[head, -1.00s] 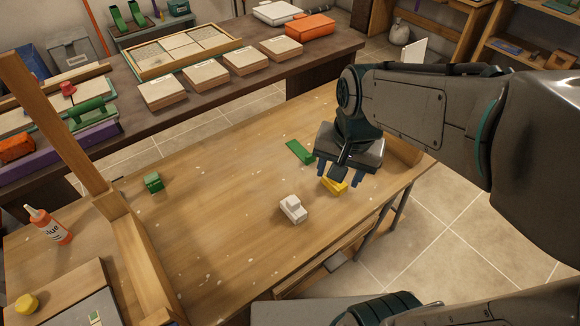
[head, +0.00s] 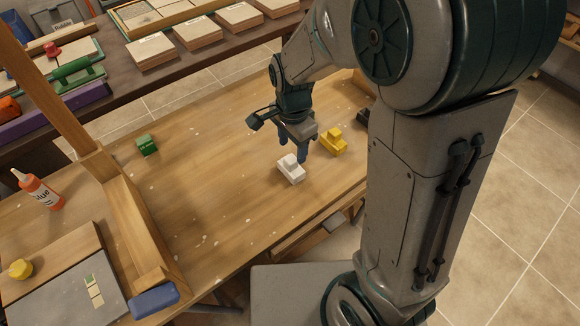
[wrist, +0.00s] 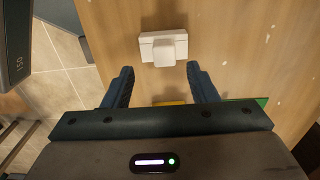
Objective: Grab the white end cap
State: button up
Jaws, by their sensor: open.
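The white end cap (head: 291,170) lies on the wooden table, a blocky piece with a raised part on top. In the wrist view the white end cap (wrist: 150,50) is just beyond the fingertips, about midway between them. My gripper (head: 293,148) points down just behind the cap in the head view. In the wrist view my gripper (wrist: 160,70) has its two blue fingers spread apart with nothing between the tips. I cannot tell its exact height above the table.
A yellow block (head: 333,142) stands close to the right of my gripper. A green block (head: 147,146), an orange glue bottle (head: 40,192) and a wooden frame (head: 128,215) are at the left. A blue block (head: 154,300) sits near the front. The table left of the cap is clear.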

aim_at(290, 159)
jog(key=shift+w+a+f, duration=0.1)
jog(key=shift+a+f, duration=0.05)
jog(key=shift+f, duration=1.4)
jog(key=shift+w+a+f, duration=0.1)
jog(key=shift+f, duration=1.45)
jog(key=c, duration=1)
